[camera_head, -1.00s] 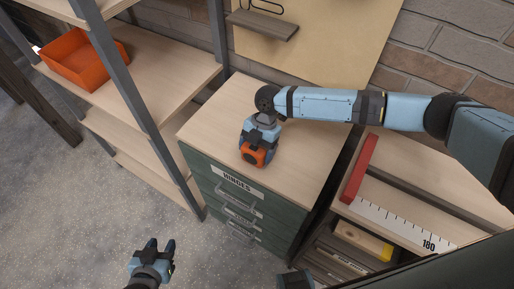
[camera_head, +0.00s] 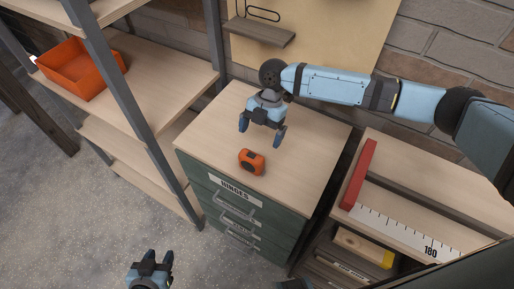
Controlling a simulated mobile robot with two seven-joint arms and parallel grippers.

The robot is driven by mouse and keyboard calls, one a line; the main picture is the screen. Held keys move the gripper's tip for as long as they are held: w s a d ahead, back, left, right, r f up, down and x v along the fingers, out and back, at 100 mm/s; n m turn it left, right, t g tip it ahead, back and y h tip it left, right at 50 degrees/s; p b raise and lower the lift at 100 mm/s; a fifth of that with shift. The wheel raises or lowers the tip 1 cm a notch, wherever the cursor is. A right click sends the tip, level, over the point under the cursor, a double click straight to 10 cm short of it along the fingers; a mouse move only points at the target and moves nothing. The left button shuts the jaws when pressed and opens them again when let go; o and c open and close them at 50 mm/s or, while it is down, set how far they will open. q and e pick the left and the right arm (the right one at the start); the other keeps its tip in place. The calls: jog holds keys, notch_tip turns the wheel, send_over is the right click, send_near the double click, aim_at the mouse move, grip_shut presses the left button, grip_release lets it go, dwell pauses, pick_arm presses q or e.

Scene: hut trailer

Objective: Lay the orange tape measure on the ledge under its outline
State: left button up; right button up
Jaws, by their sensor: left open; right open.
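The orange tape measure (camera_head: 252,162), with a dark round centre, lies on the wooden top of the green drawer cabinet (camera_head: 305,178), near its front edge. My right gripper (camera_head: 262,138) is open and empty, above the cabinet top and behind the tape measure, apart from it. The grey ledge (camera_head: 259,30) sticks out from the tan board at the top. A dark outline (camera_head: 263,14) shows on the board just above the ledge, cut off by the picture's top edge. My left gripper (camera_head: 153,258) is open and empty, low over the floor.
A shelf rack with a grey post (camera_head: 128,105) stands left of the cabinet and holds an orange bin (camera_head: 82,68). On the right, a bench (camera_head: 405,165) carries a red bar (camera_head: 358,174) and a white ruler strip (camera_head: 405,229). The cabinet top is otherwise clear.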

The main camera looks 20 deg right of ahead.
jog(key=shift+v, duration=1.7)
jog(key=shift+r, duration=0.1)
